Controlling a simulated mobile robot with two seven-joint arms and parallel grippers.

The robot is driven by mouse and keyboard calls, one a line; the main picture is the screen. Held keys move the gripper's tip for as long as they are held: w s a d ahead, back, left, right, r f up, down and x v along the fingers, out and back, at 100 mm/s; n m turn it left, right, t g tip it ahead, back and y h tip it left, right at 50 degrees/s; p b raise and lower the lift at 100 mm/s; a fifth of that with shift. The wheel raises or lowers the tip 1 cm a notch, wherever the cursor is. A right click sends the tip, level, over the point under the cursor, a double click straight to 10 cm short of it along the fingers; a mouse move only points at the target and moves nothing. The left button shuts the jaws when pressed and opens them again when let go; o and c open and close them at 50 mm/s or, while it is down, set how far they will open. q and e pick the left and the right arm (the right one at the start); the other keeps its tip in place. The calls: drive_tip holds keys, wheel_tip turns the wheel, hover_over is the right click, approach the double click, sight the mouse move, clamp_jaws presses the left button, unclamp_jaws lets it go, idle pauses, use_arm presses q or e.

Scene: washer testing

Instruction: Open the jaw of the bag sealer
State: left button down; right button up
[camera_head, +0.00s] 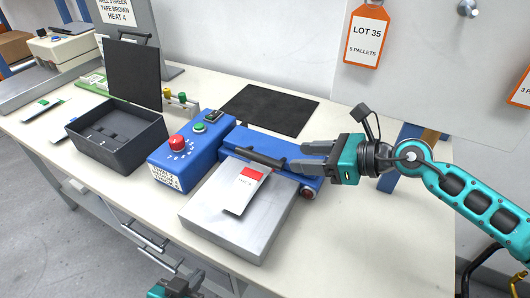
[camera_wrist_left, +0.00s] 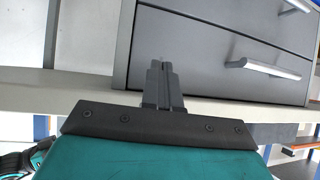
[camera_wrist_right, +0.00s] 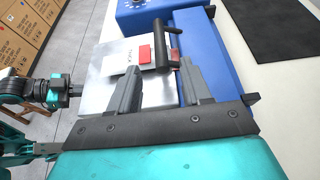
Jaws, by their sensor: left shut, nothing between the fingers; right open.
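The bag sealer is blue, with a control box (camera_head: 185,150) bearing a red knob and a green button. Its long blue jaw (camera_head: 240,139) lies low and looks closed, with a black handle (camera_head: 262,158) across its front edge. A white pouch with a red patch (camera_head: 243,190) lies on the silver plate (camera_head: 215,215) before the jaw. My right gripper (camera_head: 298,156) is open and empty just right of the handle. In the right wrist view, the handle (camera_wrist_right: 165,45) is just beyond the parted fingertips. My left gripper (camera_wrist_left: 161,66) is shut and empty, low before the bench drawers.
An open dark case (camera_head: 115,135) stands left of the sealer, and a black mat (camera_head: 270,108) lies behind it. Orange-framed lot tags (camera_head: 367,35) hang on the wall at right. The bench (camera_head: 390,245) is clear at the front right.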

sight(262, 156)
drive_tip(key=x, duration=1.1)
drive_tip(key=shift+w+a, duration=0.1)
drive_tip(key=shift+a, duration=0.2)
clamp_jaws()
